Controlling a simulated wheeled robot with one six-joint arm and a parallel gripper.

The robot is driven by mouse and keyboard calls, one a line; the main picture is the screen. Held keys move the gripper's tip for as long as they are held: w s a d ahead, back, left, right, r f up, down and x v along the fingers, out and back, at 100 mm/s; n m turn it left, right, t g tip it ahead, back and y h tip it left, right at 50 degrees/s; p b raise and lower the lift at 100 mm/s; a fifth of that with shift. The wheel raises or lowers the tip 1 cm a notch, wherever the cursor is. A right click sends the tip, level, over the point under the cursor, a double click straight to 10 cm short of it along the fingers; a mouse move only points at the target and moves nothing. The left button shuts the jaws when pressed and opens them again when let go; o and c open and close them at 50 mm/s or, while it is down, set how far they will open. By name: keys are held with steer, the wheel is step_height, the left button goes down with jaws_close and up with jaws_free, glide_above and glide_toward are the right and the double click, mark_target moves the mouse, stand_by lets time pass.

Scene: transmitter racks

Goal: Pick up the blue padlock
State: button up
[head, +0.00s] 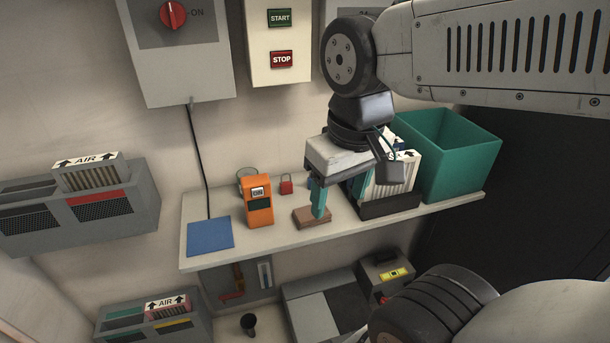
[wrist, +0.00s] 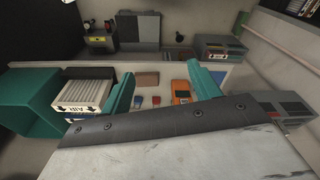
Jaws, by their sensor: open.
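The blue padlock (wrist: 139,102) is small and lies on the shelf in the wrist view, between my two fingers and nearer the left one. A red padlock (wrist: 156,101) sits just right of it; it also shows in the head view (head: 286,187). In the head view I cannot make out the blue padlock; my gripper seems to hide it. My gripper (head: 340,203) is open and empty, its teal fingers pointing down over the shelf. Both fingers show in the wrist view (wrist: 160,72).
The shelf (head: 196,255) also holds an orange meter (head: 259,201), a brown block (head: 312,218), a blue mat (head: 210,235), a white air filter (head: 402,175) in a dark holder and a teal bin (head: 460,160). Wall boxes (head: 190,75) hang above the shelf.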

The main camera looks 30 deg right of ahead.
steer(key=w+d+f+m+t, duration=0.1)
steer(key=w+d+f, duration=0.2)
steer(key=w, duration=0.4)
steer(key=w+d+f+m, duration=0.1)
steer(key=w+d+f, duration=0.25)
steer(key=w, duration=0.45)
steer(key=w+d+f+m+t, duration=0.1)
steer(key=w+d+f, duration=0.25)
steer(key=w, duration=0.35)
steer(key=shift+m+t+h, duration=0.3)
steer(key=shift+m+h, duration=0.2)
steer(key=shift+h, duration=0.2)
steer(key=w+d+f, duration=0.3)
steer(key=f, duration=0.2)
steer(key=w+d+f, duration=0.3)
steer(key=w+f, duration=0.1)
steer(key=f, duration=0.2)
steer(key=w+d+f, duration=0.3)
steer(key=w+f, duration=0.1)
steer(key=f, duration=0.1)
steer(key=shift+f, duration=0.2)
steer(key=c, duration=1.1)
